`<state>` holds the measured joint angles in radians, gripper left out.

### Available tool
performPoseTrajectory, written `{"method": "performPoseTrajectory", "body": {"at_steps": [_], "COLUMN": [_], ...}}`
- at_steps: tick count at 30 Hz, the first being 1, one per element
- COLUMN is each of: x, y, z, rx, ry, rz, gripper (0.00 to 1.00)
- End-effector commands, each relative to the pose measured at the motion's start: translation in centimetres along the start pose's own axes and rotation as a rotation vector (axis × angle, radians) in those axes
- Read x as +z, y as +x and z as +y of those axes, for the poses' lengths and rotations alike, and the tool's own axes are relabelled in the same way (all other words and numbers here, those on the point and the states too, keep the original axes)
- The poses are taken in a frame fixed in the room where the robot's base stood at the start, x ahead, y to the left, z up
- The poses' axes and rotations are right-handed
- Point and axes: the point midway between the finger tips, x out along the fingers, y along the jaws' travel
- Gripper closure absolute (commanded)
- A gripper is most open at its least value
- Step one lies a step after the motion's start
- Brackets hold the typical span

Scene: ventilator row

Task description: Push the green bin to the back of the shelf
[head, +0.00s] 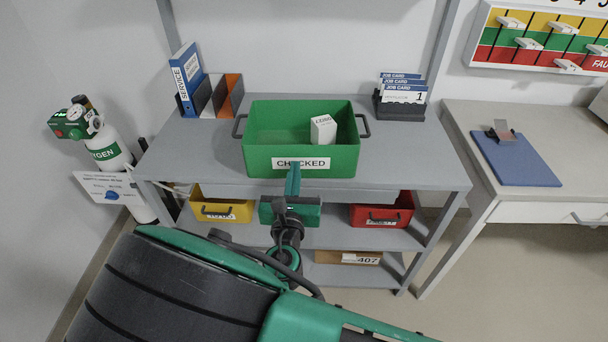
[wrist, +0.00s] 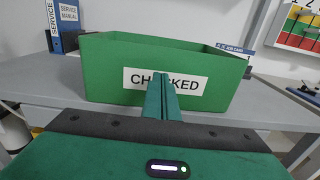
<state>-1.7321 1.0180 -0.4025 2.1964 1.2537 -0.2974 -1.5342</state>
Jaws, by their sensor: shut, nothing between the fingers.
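The green bin (head: 257,161) stands upright on the top board of the grey shelf (head: 190,165), with its "CHECKED" label facing me and a dark handle at each side. A small white box sits inside it. Bare shelf lies behind the bin, up to the back edge. My gripper (head: 294,168) is shut and empty, in front of the bin's label. In the wrist view the fingertips (wrist: 161,78) overlap the middle of the label on the bin (wrist: 105,75). I cannot tell if they touch it.
A blue service manual binder (head: 187,80) stands at the back left and a job card holder (head: 402,108) at the back right. Yellow (head: 222,205) and red (head: 384,212) bins sit below. An oxygen cylinder (head: 108,152) stands left; a bench (head: 460,130) stands right.

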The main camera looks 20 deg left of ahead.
Motion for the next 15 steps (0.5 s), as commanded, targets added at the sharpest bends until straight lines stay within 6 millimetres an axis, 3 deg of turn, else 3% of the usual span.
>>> {"method": "performPoseTrajectory", "body": {"at_steps": [15], "x": [-0.01], "y": [0.69], "z": [-0.53], "rx": [-0.009], "ry": [-0.001], "rz": [0.000], "gripper": [1.00]}}
